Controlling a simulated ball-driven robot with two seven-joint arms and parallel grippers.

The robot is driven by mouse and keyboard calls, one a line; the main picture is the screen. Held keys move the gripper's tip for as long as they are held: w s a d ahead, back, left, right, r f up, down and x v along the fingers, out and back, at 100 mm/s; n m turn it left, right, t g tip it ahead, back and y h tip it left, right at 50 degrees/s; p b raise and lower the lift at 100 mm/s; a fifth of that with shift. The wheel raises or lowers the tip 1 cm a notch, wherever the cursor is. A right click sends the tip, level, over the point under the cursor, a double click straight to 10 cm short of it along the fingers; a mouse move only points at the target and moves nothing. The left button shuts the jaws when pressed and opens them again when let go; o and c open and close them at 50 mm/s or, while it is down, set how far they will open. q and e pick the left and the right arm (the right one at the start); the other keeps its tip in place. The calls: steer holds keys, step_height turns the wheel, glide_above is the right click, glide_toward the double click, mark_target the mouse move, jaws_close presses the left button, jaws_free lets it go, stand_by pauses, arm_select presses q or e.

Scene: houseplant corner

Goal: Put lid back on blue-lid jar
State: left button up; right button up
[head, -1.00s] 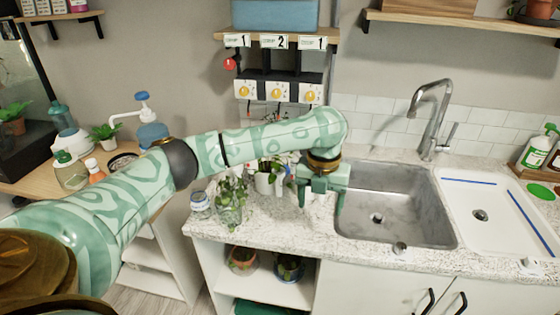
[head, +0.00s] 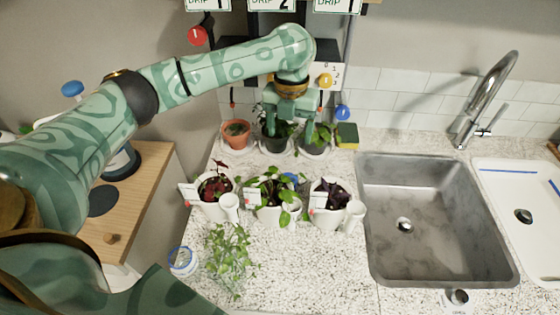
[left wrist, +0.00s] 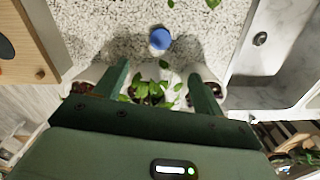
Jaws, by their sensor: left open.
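A clear glass jar (head: 183,262) with blue on it stands at the counter's left front edge; I cannot tell whether its top is open. A round blue piece, seemingly the lid (head: 290,178), shows partly behind the middle white pot. In the left wrist view the blue lid (left wrist: 160,40) lies face up on speckled counter, with a paler part below it that I cannot make out. My left gripper (head: 290,134) is open and empty, pointing down above the plants. In the left wrist view its fingers (left wrist: 160,80) spread apart, short of the blue piece. My right gripper is out of view.
White potted plants (head: 268,210) with small mugs stand in a row. Behind them are a terracotta pot (head: 237,134) and other pots. A leafy plant (head: 230,255) stands beside the jar. The sink (head: 430,225) lies right.

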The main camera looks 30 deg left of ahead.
arm_select(q)
steer(key=b, duration=0.4)
glide_above(289, 178)
step_height(289, 178, down, 10)
steer(key=shift+a, duration=0.1)
steer(key=shift+f, duration=0.5)
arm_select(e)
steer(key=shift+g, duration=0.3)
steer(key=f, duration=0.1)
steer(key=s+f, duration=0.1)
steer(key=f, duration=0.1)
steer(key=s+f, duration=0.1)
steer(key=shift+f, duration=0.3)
arm_select(q)
steer(key=shift+f+b, duration=0.25)
steer(key=shift+b, duration=0.15)
step_height(289, 178, down, 5)
steer(key=shift+r+b, duration=0.1)
steer(key=shift+b, duration=1.15)
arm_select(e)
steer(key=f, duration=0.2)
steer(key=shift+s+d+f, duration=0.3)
arm_select(q)
steer(key=shift+r, duration=0.1)
